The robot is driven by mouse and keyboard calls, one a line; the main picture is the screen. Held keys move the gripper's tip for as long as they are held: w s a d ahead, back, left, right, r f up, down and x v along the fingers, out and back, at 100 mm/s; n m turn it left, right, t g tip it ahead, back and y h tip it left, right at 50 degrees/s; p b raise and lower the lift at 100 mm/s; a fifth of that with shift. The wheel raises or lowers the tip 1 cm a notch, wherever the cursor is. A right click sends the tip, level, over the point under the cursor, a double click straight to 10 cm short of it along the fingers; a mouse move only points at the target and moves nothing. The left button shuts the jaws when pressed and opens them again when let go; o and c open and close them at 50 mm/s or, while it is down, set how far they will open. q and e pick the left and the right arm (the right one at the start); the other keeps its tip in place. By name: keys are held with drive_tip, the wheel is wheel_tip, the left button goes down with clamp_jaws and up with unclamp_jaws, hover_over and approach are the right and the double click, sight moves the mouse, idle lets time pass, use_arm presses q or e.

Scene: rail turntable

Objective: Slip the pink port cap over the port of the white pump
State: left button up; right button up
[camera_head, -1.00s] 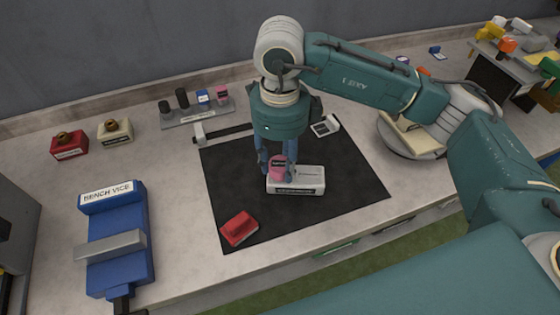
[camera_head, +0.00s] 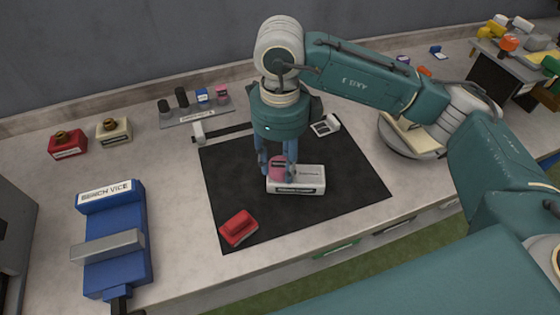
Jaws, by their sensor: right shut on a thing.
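The white pump (camera_head: 308,182) lies on the black mat (camera_head: 345,205) near its middle. My right gripper (camera_head: 277,172) points down over the left end of the pump. It is shut on the pink port cap (camera_head: 277,171), which shows between the fingers. The cap is at the left end of the pump's top. The pump's port is hidden behind the cap and fingers, so I cannot tell whether the cap is around it or only above it. My left gripper is not in view.
A red block (camera_head: 238,228) lies on the mat's front left. A blue bench vice (camera_head: 112,240) stands to the left. A rack (camera_head: 195,117) with small parts is at the back, with red (camera_head: 68,145) and cream (camera_head: 114,132) units left of it.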

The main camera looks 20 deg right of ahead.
drive_tip(key=shift+f, duration=0.25)
drive_tip(key=o, duration=0.9)
drive_tip(key=shift+r, duration=0.1)
